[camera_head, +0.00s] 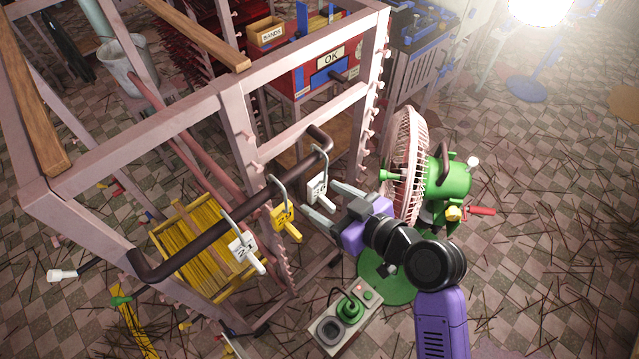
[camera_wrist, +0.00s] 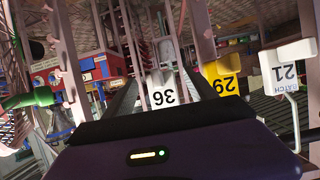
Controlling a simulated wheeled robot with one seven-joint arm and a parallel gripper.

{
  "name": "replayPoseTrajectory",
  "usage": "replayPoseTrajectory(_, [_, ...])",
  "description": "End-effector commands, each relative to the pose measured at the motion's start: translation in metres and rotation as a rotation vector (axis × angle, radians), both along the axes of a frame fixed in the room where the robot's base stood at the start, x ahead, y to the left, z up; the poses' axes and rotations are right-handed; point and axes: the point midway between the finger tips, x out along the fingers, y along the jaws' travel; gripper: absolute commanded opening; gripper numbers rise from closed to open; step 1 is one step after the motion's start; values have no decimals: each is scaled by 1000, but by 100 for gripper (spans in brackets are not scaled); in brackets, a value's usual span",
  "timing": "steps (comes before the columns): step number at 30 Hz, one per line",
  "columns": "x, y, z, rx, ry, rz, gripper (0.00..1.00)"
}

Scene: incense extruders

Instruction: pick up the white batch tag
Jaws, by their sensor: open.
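A white tag numbered 36 (camera_wrist: 162,96) shows upside down between my open fingers in the wrist view. In the head view this white tag (camera_head: 317,189) hangs by a hook from the dark rail, right by my gripper's fingertips (camera_head: 318,198). I cannot tell whether the fingers touch it. A yellow tag numbered 29 (camera_head: 286,224) hangs beside it and shows in the wrist view (camera_wrist: 222,82). A second white tag (camera_head: 243,252), numbered 21 and marked BATCH in the wrist view (camera_wrist: 288,70), hangs farther left along the rail.
The dark rail (camera_head: 205,238) is fixed to a pale pink frame (camera_head: 100,160). A green-and-pink fan (camera_head: 450,180) stands close right of my gripper. A control box with a green knob (camera_head: 345,318) lies below. A red cabinet (camera_head: 310,82) stands behind the frame.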

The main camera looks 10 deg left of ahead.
Motion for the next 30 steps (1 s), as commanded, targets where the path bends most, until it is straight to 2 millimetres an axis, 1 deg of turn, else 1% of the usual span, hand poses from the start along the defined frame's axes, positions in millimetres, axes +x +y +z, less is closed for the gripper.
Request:
replayPoseTrajectory(3, [0, 0, 0, 0, 0, 0, 65])
replayPoseTrajectory(4, [0, 0, 0, 0, 0, 0, 64])
replayPoseTrajectory(8, [0, 0, 0, 0, 0, 0, 38])
replayPoseTrajectory(9, [0, 0, 0, 0, 0, 0, 30])
replayPoseTrajectory(11, [0, 0, 0, 0, 0, 0, 18])
replayPoseTrajectory(12, [0, 0, 0, 0, 0, 0, 10])
replayPoseTrajectory(14, [0, 0, 0, 0, 0, 0, 0])
replayPoseTrajectory(23, [0, 0, 2, 1, -1, 0, 0])
replayPoseTrajectory(26, [0, 0, 7, 1, -1, 0, 0])
replayPoseTrajectory(30, [0, 0, 21, 0, -4, 0, 0])
